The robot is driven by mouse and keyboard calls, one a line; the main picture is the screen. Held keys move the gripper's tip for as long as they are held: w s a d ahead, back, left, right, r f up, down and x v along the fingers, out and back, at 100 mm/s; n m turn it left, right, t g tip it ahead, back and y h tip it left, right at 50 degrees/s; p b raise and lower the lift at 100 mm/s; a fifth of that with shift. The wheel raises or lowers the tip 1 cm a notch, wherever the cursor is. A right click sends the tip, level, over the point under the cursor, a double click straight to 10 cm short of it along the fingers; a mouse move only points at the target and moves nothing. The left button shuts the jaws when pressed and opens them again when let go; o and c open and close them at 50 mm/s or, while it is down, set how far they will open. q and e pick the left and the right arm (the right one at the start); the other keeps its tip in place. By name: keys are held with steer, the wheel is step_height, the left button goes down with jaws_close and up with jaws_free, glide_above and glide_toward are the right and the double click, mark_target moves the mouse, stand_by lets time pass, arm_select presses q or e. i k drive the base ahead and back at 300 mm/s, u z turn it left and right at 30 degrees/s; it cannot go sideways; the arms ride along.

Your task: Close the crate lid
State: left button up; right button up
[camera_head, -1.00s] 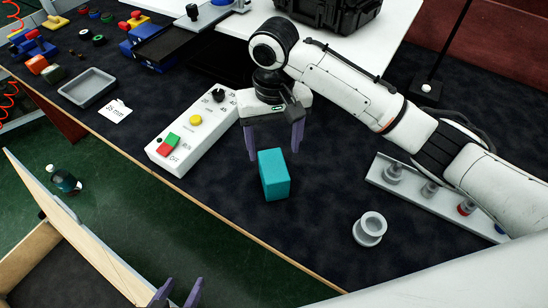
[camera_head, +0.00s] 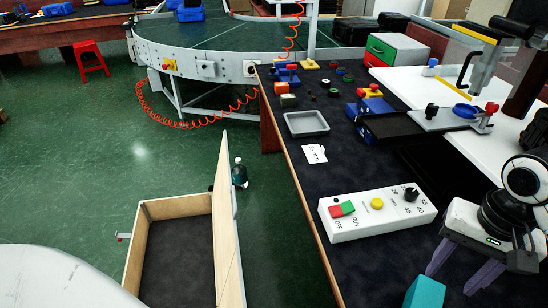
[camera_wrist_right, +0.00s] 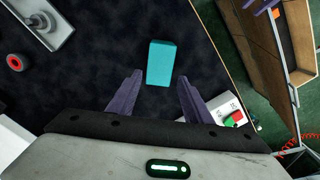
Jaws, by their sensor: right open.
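The wooden crate (camera_head: 178,206) stands on the green floor at the lower left of the head view, open, with a dark bottom. Its light wooden lid (camera_head: 226,215) stands up steeply along the crate's right side. My right gripper (camera_head: 452,279) is at the lower right of the head view, over the dark table, far from the crate. In the right wrist view its purple fingers (camera_wrist_right: 160,92) are spread, with nothing between them. A teal block (camera_wrist_right: 161,62) lies just ahead of them, and its top shows in the head view (camera_head: 425,293).
A white switch box (camera_head: 372,215), a grey tray (camera_head: 307,124) and a paper label (camera_head: 314,154) lie on the dark table. A dark bottle (camera_head: 239,173) stands on the floor behind the lid.

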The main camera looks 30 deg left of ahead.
mark_target(231, 293)
steer(key=z, duration=0.5)
steer(key=k, duration=0.8)
steer(key=u, duration=1.5)
